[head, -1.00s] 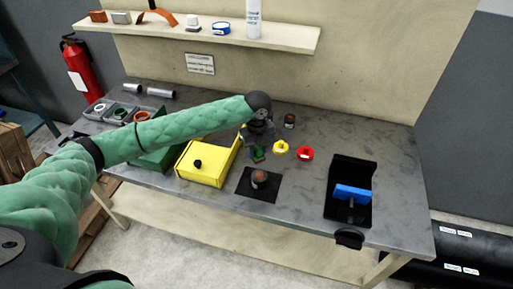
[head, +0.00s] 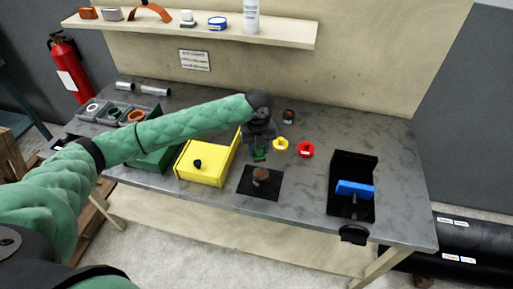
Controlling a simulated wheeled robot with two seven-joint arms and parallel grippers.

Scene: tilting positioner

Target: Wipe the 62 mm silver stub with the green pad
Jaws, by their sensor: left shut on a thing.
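My left gripper (head: 258,140) points down over the middle of the table, shut on a small green pad (head: 259,155). The pad is just behind a dark square mat (head: 262,190). A short upright stub (head: 260,174) with a brownish top stands on that mat, close in front of the pad; I cannot tell whether they touch. Two silver cylinders, one at left (head: 124,86) and one at right (head: 155,91), lie at the back left of the table. I cannot read any size on them. My right gripper is not in view.
A yellow box (head: 205,168) with a black knob stands left of the mat. A yellow ring (head: 280,144) and a red ring (head: 306,149) lie right of the gripper. A black fixture with a blue bar (head: 355,188) is at right. Grey bins (head: 117,115) sit at left.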

